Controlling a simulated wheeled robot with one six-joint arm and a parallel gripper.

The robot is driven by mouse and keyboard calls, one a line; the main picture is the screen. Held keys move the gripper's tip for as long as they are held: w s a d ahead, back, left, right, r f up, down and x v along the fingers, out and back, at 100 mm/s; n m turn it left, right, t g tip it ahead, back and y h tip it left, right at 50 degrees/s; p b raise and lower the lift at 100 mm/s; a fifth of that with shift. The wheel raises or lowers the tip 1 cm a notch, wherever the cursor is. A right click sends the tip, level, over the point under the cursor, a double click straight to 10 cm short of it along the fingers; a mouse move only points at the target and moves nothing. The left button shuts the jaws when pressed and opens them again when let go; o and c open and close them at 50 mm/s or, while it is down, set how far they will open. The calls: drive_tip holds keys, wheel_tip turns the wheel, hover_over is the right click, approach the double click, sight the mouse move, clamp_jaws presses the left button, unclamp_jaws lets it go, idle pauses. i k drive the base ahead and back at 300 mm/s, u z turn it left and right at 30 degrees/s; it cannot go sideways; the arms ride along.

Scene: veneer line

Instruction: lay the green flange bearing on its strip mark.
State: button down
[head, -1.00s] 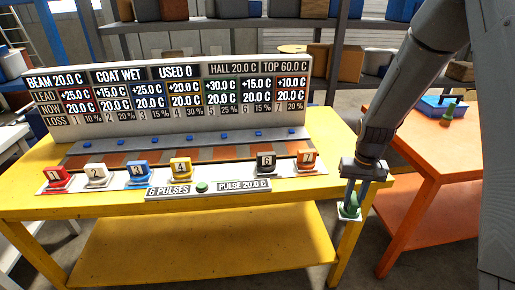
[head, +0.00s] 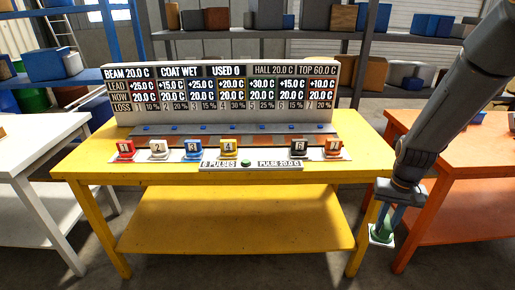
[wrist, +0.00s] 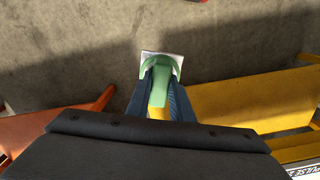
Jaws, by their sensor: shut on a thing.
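My gripper (head: 383,222) is shut on the green flange bearing (head: 381,236), which hangs at the lower right, in front of the yellow table's right leg. In the wrist view the green bearing (wrist: 162,68) is between the two fingers, with a pale plate at its far end and bare floor behind. On the yellow table (head: 225,183), a row of numbered bearings stands along the front: red 1 (head: 125,148), white 2 (head: 158,148), blue 3 (head: 193,149), yellow 4 (head: 228,148), black 6 (head: 298,147) and orange 7 (head: 333,148). A gap lies between 4 and 6.
A display board (head: 220,88) stands at the table's back. A pulse panel with a green button (head: 246,163) is in front of the gap. An orange table (head: 440,185) is at the right, a white table (head: 40,140) at the left. Shelves stand behind.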

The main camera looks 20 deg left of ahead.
sight(263, 140)
drive_tip(key=u, duration=0.7)
